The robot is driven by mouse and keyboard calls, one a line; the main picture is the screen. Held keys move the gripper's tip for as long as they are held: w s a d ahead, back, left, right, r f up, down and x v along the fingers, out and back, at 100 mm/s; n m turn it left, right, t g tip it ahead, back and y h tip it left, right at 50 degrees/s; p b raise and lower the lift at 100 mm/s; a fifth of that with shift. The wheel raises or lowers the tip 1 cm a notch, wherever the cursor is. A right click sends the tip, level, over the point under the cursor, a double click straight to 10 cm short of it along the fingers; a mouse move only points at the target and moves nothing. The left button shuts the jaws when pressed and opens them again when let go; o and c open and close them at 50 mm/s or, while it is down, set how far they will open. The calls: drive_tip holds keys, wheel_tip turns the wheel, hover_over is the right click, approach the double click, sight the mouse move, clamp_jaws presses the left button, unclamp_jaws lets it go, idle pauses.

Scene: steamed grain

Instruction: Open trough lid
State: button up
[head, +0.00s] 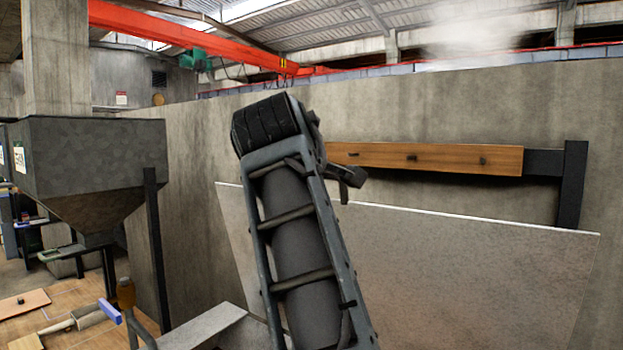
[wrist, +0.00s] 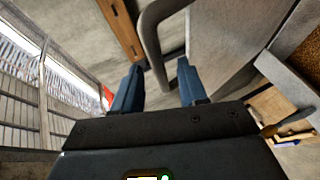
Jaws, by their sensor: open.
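A large flat grey panel (head: 470,265), which looks like the trough lid, stands tilted steeply in front of the concrete wall in the head view. It also shows in the wrist view (wrist: 228,38). A grey bent bar (wrist: 151,32), like a handle, curves in front of my gripper (wrist: 155,67). Its lower end reaches between the two blue fingers, which are apart; I cannot tell whether they touch it. Brown grain-like stuff (wrist: 306,32) shows beside a grey rim (wrist: 285,80) at the right. My arm hides the gripper and part of the panel in the head view.
A wooden board with pegs (head: 425,157) is fixed on the wall behind the panel. A grey hopper (head: 92,165) stands at the left. Tools and a brown board (head: 25,303) lie at lower left. A grey ledge (head: 205,325) is near the panel's foot.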

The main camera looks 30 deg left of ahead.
drive_tip(key=shift+b+v, duration=0.45)
drive_tip(key=shift+v, duration=2.05)
